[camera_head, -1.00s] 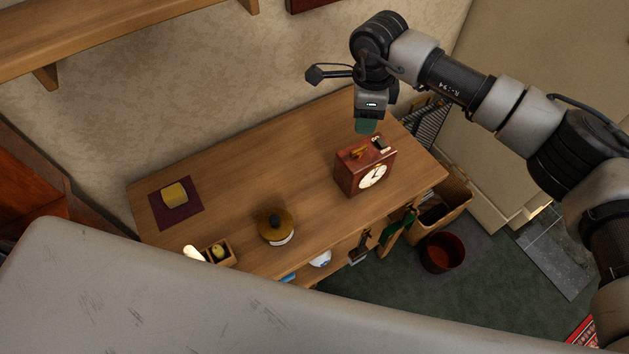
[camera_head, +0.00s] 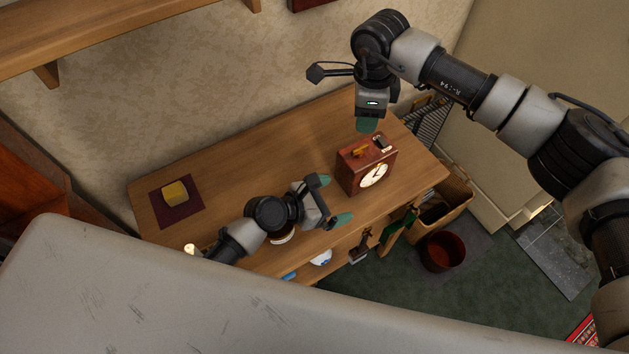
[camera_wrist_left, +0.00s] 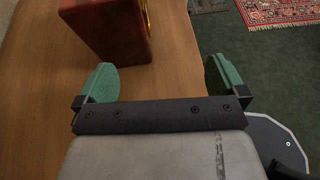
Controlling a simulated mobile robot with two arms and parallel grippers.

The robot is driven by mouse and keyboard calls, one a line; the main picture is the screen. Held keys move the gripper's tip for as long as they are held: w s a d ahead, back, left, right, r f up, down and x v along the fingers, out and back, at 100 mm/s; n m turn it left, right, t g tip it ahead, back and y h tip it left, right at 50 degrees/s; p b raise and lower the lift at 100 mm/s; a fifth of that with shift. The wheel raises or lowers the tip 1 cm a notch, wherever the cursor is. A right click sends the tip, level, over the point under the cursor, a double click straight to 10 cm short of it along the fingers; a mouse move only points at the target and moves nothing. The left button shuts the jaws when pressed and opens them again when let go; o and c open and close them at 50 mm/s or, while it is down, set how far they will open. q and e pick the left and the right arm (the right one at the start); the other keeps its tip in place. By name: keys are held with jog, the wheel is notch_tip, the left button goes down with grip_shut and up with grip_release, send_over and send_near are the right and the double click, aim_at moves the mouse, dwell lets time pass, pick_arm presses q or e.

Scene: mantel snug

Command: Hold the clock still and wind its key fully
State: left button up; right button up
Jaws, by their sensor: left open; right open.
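The clock (camera_head: 366,166) is a red-brown wooden box with a white round face, upright on the wooden cabinet top. A brass-coloured key-like piece (camera_head: 360,152) and a dark handle with a pale part show on its top. My left gripper (camera_head: 332,200) is open and empty, left of and in front of the clock, apart from it. In the left wrist view, the clock (camera_wrist_left: 112,28) stands beyond the green fingertips (camera_wrist_left: 162,80), more toward the left one. My right gripper (camera_head: 367,125) points down just above and behind the clock; its fingers overlap in this view.
The cabinet top (camera_head: 240,160) is clear behind my left arm. A yellow block (camera_head: 175,193) lies on a purple mat (camera_head: 160,212) at the left. A round pot (camera_head: 282,238) is mostly hidden by my left arm. A dark red bin (camera_head: 442,252) stands on the floor.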

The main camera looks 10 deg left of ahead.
aim_at(360, 147)
pick_arm(q)
jog(key=shift+n+t+y, duration=0.4)
jog(key=shift+n+t, duration=0.1)
jog(key=shift+t, duration=0.1)
jog(key=a, duration=0.1)
jog(key=w+a+r, duration=0.1)
jog(key=w+a, duration=0.1)
jog(key=a, duration=0.1)
jog(key=shift+w+r, duration=0.1)
jog(key=shift+r, duration=0.25)
jog(key=x, duration=1)
jog(key=shift+w+d+f, duration=0.1)
jog(key=shift+w+f, duration=0.05)
jog(key=c, duration=1.1)
pick_arm(e)
jog(key=shift+c, duration=0.6)
notch_tip(360, 147, down, 10)
jog(key=n, duration=0.7)
jog(key=shift+r, duration=0.15)
